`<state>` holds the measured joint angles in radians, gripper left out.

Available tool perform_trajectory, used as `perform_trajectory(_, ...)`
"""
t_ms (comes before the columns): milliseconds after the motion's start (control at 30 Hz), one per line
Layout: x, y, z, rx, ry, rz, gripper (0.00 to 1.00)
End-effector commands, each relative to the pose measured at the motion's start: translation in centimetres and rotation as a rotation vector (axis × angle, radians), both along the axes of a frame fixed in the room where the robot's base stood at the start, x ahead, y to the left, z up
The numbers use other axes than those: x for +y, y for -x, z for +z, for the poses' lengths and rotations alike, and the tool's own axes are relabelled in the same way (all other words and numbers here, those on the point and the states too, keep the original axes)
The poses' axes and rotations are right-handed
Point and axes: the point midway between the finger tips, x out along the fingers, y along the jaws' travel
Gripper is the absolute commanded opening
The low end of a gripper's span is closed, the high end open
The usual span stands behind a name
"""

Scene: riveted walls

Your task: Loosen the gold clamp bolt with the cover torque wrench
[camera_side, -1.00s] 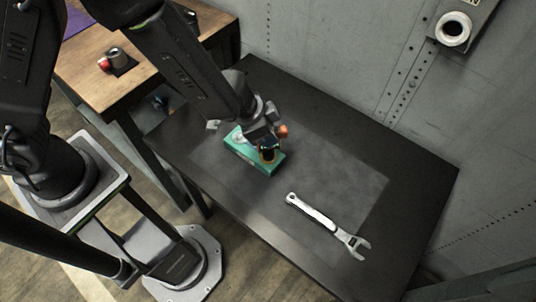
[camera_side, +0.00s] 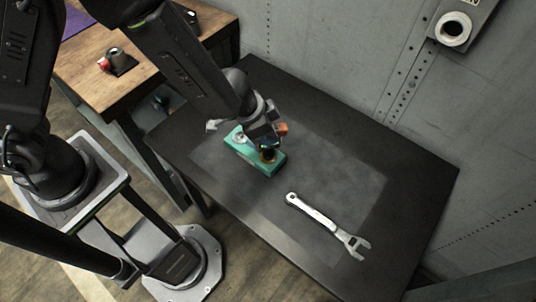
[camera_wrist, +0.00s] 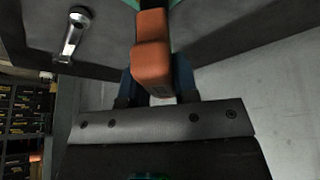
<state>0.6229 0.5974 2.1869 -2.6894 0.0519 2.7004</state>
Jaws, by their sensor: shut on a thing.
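A green block (camera_side: 240,150) lies on the dark table in the side view, with a pale round fitting (camera_side: 240,138) at its left end. At its right end is a dark round piece with a gold-brown rim (camera_side: 268,157), directly below my gripper; I cannot tell bolt from tool there. My gripper (camera_side: 264,142) is shut on an orange-handled tool (camera_side: 283,129), which I take to be the cover torque wrench. In the wrist view the orange handle (camera_wrist: 153,52) sits between the jaws (camera_wrist: 158,88). The tool's working end is hidden there, and a green edge shows at the top.
A small grey piece (camera_side: 214,125) shows left of the block. The riveted wall (camera_side: 330,60) stands behind. The table's right side is clear.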

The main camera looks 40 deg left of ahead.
Motion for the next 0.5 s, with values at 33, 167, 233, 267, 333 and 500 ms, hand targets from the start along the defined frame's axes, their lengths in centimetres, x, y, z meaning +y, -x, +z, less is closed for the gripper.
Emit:
perform_trajectory(33, 0.12, -0.06, 0.05, -0.001, -0.001, -0.007, 0.00)
perform_trajectory(167, 0.04, 0.00, 0.05, 0.001, 0.001, -0.020, 0.00)
perform_trajectory(233, 0.01, 0.02, 0.05, 0.002, 0.001, -0.023, 0.00)
perform_trajectory(267, 0.00, 0.02, 0.04, 0.002, 0.002, -0.022, 0.00)
perform_trajectory(333, -0.01, 0.02, 0.04, 0.002, 0.002, -0.022, 0.00)
perform_trajectory(500, 0.00, 0.03, 0.02, 0.003, 0.001, -0.023, 0.39)
